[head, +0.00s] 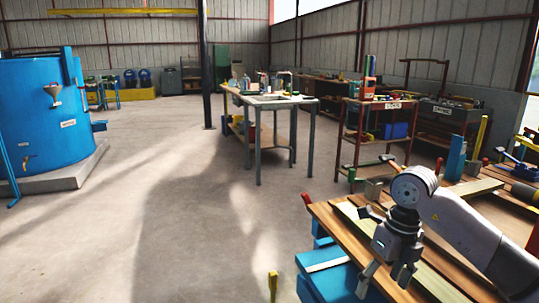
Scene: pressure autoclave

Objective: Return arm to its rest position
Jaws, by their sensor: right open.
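My right arm (463,222) comes in from the lower right. Its gripper (384,288) points down beside the near wooden workbench (329,219), above or in front of the blue box-like part at the bench's left end. The fingers are apart and nothing shows between them. I cannot tell whether a fingertip touches the blue part. My left gripper does not show. The large blue autoclave tank (43,118) stands at the far left on a concrete plinth, apart from my arm.
A blue box-like part (338,282) juts from the bench's left end. A yellow-topped post (272,285) stands at the bottom edge. A sink table (270,100) and a red shelf cart (376,104) stand further back. The concrete floor at centre left is clear.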

